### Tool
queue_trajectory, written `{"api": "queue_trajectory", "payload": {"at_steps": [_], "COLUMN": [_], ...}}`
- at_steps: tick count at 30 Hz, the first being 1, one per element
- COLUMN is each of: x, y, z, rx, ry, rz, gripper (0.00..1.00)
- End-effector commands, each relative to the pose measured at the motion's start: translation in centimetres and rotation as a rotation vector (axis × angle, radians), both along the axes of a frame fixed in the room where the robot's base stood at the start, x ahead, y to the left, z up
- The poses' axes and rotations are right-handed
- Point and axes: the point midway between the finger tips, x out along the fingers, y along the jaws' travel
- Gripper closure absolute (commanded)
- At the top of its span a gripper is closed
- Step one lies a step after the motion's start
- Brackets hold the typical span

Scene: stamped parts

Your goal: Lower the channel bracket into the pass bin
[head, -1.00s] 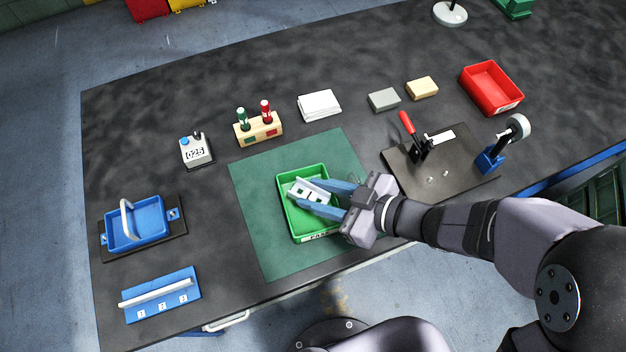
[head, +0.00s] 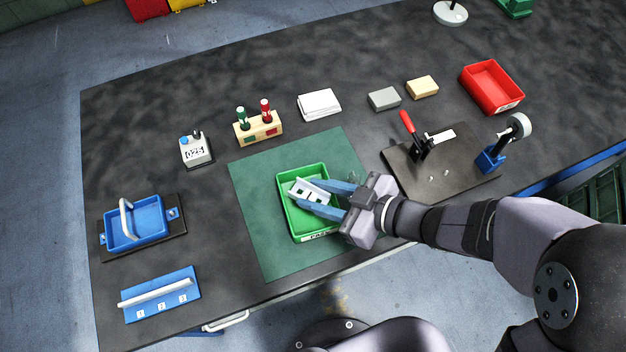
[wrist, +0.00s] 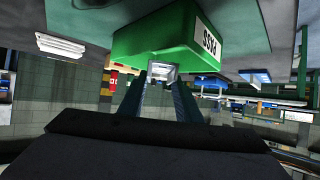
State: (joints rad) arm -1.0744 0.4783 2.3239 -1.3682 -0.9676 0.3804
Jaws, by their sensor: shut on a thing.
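The channel bracket (head: 307,192) is a silver, U-shaped metal part with cut-outs. My gripper (head: 325,198) has long blue fingers and is shut on the bracket, holding it over the green pass bin (head: 292,224). The bracket lies within the bin's outline as seen from the head; its exact height above the floor of the bin is hard to tell. In the wrist view the bracket (wrist: 163,68) shows between the fingertips, beside the green bin wall (wrist: 160,42) with its PASS label. The fingers cover part of the bracket and of the bin's right side.
The bin stands on a dark green mat (head: 258,190). A toggle clamp plate (head: 470,165) is to the right, with a red bin (head: 491,88) behind it. A stamp rack (head: 258,130), a counter (head: 195,150) and a blue tray (head: 135,225) stand to the left.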

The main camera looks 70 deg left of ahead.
Motion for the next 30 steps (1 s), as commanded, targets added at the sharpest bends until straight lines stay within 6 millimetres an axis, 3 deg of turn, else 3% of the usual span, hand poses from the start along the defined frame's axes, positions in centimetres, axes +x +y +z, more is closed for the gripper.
{"api": "queue_trajectory", "payload": {"at_steps": [30], "x": [0.0], "y": [0.0], "z": [-1.4], "rx": [0.002], "ry": [0.001], "rz": [0.0], "gripper": [0.96]}}
